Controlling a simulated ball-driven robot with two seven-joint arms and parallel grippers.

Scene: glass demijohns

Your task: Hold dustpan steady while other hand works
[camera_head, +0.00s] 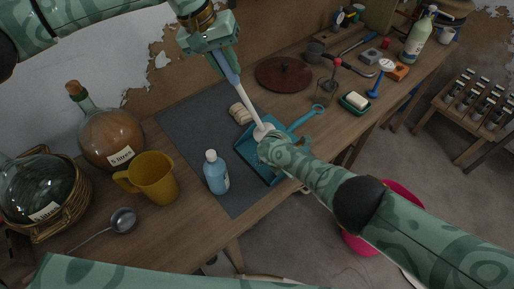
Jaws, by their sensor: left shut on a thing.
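A teal dustpan (256,163) lies on the grey mat near the table's front edge, its blue handle (305,119) pointing to the upper right. My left gripper (226,66) is above the mat, shut on the blue upper part of a long white-shafted tool (247,100). The tool slants down to a pale rounded end at the dustpan. My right gripper (268,143) is low over the dustpan, beside that pale end. My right arm covers part of the pan, and the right fingers are too small and hidden to tell whether they grip it.
A light blue bottle (216,176) stands just left of the dustpan, with a tan brush (239,113) behind it. A yellow jug (155,177), a ladle (123,220) and glass demijohns (112,137) are at left. A brown disc (284,74) and a soap dish (354,102) lie right.

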